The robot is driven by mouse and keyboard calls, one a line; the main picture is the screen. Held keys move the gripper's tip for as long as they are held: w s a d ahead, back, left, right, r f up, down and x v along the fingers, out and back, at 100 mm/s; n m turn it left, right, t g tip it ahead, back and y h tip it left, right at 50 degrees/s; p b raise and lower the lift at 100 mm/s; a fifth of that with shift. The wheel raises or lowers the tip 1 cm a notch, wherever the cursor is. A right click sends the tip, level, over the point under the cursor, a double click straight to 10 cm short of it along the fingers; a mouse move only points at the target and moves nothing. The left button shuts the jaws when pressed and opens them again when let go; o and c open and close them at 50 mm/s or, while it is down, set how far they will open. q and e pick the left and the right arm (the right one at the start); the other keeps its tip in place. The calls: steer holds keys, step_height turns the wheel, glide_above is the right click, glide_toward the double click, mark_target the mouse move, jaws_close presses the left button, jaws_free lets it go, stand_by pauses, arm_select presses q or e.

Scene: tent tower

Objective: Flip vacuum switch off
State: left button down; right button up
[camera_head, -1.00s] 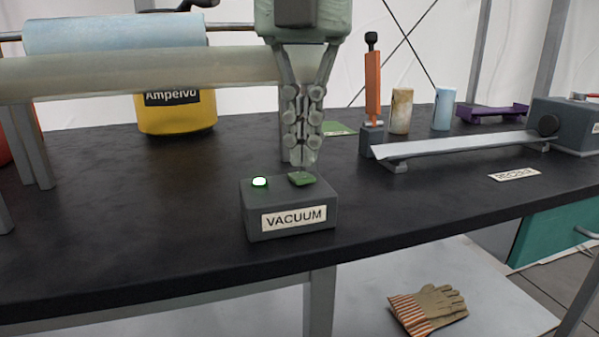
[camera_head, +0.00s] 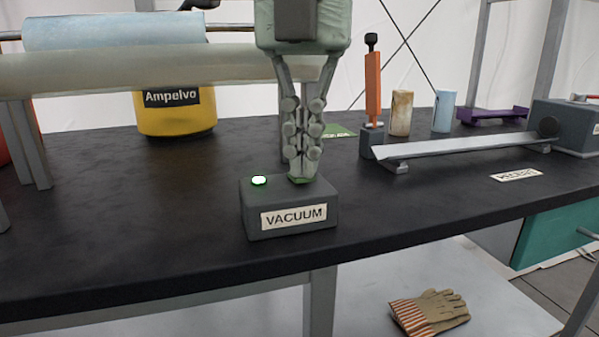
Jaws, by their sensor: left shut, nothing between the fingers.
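The vacuum switch box (camera_head: 289,222) is a grey box with a white "VACUUM" label on its front, standing near the front edge of the black table. A round light (camera_head: 259,180) on its top left glows white-green. The green switch (camera_head: 298,180) on its top right is mostly hidden behind my fingertips. My left gripper (camera_head: 302,176) is shut and empty, pointing straight down, with its tips at the switch. They appear to touch it. My right gripper is not in view.
To the right stand a lever device with an orange handle (camera_head: 373,85) and a long metal bar (camera_head: 455,146). Table around the box is clear.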

arm_select(q)
steer(key=shift+f, duration=0.35)
step_height(320, 180, up, 7)
steer(key=p, duration=0.5)
stand_by(0.4)
